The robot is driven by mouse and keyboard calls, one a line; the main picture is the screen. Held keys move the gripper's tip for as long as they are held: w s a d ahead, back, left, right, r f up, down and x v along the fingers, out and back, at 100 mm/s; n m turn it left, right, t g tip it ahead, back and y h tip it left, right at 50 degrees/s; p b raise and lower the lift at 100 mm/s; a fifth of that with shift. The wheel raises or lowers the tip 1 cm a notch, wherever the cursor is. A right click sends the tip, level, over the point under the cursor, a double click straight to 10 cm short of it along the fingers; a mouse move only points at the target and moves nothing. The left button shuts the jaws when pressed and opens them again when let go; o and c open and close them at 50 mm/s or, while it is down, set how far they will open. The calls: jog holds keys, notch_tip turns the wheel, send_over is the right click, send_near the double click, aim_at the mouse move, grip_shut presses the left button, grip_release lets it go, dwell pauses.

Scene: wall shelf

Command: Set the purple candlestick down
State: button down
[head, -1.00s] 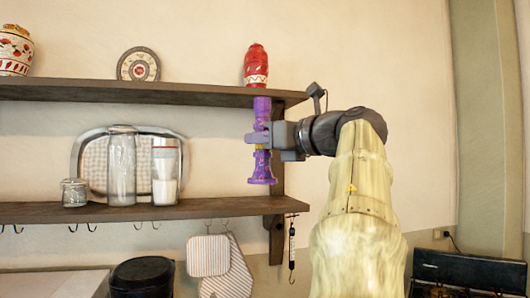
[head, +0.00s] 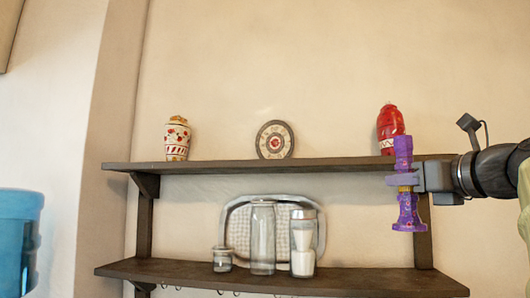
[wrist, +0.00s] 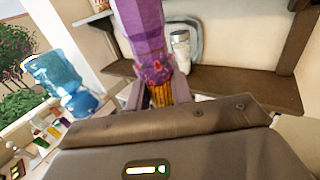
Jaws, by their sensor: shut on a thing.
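My gripper (head: 404,181) comes from the right and is shut around that middle. The candlestick is in front of the right end of the wall shelf. Its top overlaps the upper board (head: 330,165) in the picture, and its foot shows above the lower board (head: 330,281), with wall behind it.
On the upper board stand a patterned jar (head: 177,139), a round dial (head: 274,140) and a red vase (head: 389,124). The lower board holds a small jar (head: 222,260), a tall glass jar (head: 262,238), another jar (head: 303,244) and a tray (head: 237,222). Its right end is bare.

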notch_tip(320, 180, up, 29)
jog(key=p, duration=2.7)
jog(key=shift+a+f, duration=0.15)
jog(key=shift+f, duration=0.05)
